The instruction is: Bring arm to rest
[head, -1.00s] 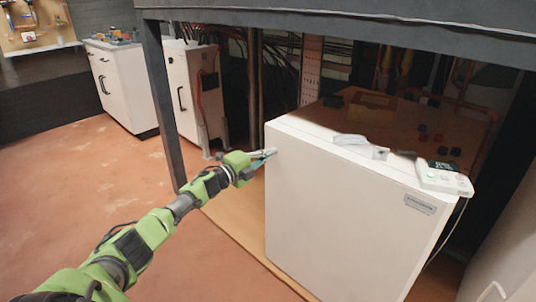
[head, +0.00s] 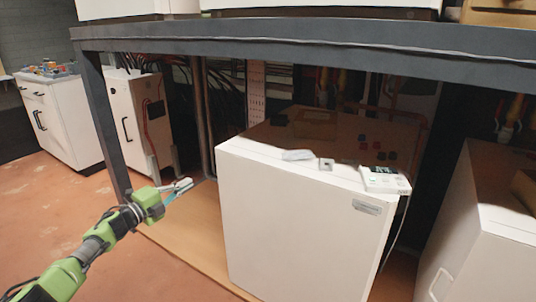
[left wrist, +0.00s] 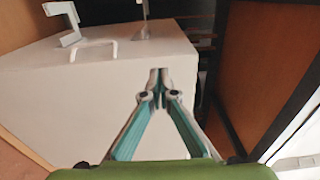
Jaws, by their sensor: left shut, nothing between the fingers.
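My left gripper (head: 181,188) is at the left of the head view, at the end of my green arm. It is shut and empty, to the left of the white cabinet unit (head: 300,230). In the left wrist view the closed fingertips (left wrist: 158,75) point toward a white cabinet (left wrist: 60,90), with nothing between them. Whether they touch it cannot be told. My right gripper shows in neither view.
A dark metal frame (head: 300,38) spans above the white unit, with a post (head: 106,130) at the left. A small controller with a display (head: 385,181) lies on the unit's top. Another white unit (head: 480,240) stands at the right. Open floor (head: 50,210) lies at the left.

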